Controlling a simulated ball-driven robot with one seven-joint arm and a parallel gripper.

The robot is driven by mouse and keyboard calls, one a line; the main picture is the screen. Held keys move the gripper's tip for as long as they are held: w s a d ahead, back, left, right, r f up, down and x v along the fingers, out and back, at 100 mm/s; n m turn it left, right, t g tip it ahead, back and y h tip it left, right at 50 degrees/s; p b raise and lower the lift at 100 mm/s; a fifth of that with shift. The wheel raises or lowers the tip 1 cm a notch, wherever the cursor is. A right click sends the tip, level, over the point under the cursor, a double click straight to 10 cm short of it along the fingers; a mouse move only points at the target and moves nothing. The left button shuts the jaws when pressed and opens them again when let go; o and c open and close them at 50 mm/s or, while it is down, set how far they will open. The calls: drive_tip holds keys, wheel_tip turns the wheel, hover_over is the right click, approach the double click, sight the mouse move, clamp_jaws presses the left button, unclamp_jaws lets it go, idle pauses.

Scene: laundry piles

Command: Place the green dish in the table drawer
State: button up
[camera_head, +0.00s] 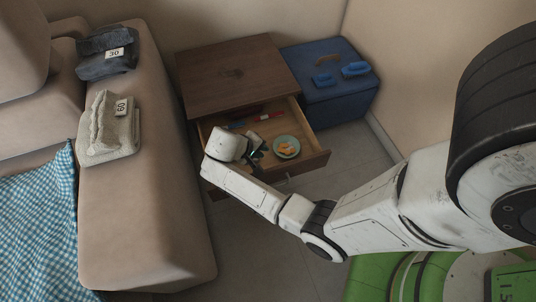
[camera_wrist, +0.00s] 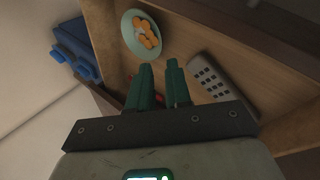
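The pale green dish (camera_head: 295,142) lies inside the open drawer (camera_head: 316,160) of the brown wooden table (camera_head: 215,80), near the drawer's front right. It holds several small orange pieces (camera_head: 286,149). In the wrist view the dish (camera_wrist: 130,32) lies flat on the drawer floor, beyond the fingertips. My gripper (camera_wrist: 159,66) is above the drawer, its two dark green fingers apart with nothing between them. The fingers do not touch the dish. In the head view my wrist hides part of the drawer's left side.
A beige sofa (camera_head: 150,220) with folded clothes (camera_head: 105,135) is at left.

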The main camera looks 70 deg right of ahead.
drive_tip(key=s+a+r+n+t+y, duration=0.2)
drive_tip(key=s+a+r, duration=0.3)
drive_tip(key=a, duration=0.3)
drive_tip(key=s+a+r+n+t+y, duration=0.2)
drive_tip(key=s+a+r+n+y, duration=0.1)
drive_tip(key=a, duration=0.6)
drive_tip(key=s+r+y, duration=0.1)
drive_tip(key=s+r, duration=0.1)
drive_tip(key=s, duration=0.1)
drive_tip(key=shift+a, duration=0.15)
drive_tip(key=shift+s, duration=0.1)
